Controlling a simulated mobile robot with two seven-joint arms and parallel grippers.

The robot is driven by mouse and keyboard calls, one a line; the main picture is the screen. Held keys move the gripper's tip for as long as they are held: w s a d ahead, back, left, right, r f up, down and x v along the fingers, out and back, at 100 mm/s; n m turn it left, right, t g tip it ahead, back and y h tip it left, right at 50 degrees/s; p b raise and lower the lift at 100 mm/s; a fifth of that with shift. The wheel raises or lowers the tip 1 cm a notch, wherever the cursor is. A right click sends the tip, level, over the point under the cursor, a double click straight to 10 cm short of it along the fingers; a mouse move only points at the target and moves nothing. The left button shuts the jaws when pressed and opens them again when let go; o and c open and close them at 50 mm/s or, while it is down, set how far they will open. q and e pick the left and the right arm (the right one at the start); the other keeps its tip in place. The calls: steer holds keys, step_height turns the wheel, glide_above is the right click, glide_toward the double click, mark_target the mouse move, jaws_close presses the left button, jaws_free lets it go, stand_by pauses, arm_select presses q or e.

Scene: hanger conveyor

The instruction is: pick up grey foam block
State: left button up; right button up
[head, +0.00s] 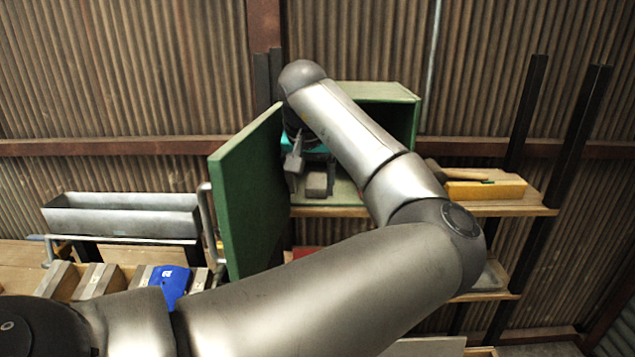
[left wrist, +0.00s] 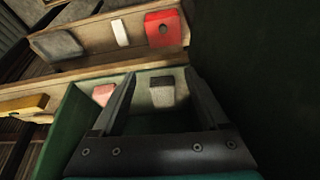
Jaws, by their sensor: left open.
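The grey foam block (head: 317,183) sits on the floor of a green cabinet (head: 372,91), near its open front. In the left wrist view the grey block (left wrist: 162,92) shows between my two fingers, beyond them and apart from them. My left gripper (head: 294,163) reaches into the cabinet, partly hidden by my own arm in the head view. Its fingers (left wrist: 160,78) are open and empty in the left wrist view. My right gripper is not in view.
The green cabinet door (head: 248,190) stands open, close to the left of my gripper. A pink block (left wrist: 104,94) lies beside the grey one in the cabinet. A yellow block (head: 486,189) lies on the shelf to the right. A red block (left wrist: 166,28) lies on a lower shelf.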

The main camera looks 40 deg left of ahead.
arm_select(q)
steer(key=p, duration=0.1)
glide_above(316, 188)
steer(key=s+d, duration=0.1)
steer(key=s, duration=0.1)
steer(key=shift+d, duration=0.1)
steer(key=shift+w+f, duration=0.25)
steer(key=shift+f, duration=0.05)
steer(key=x, duration=0.4)
steer(key=shift+a+f+p, duration=0.2)
steer(key=shift+p, duration=0.1)
steer(key=shift+c, duration=0.2)
steer(key=c, duration=1)
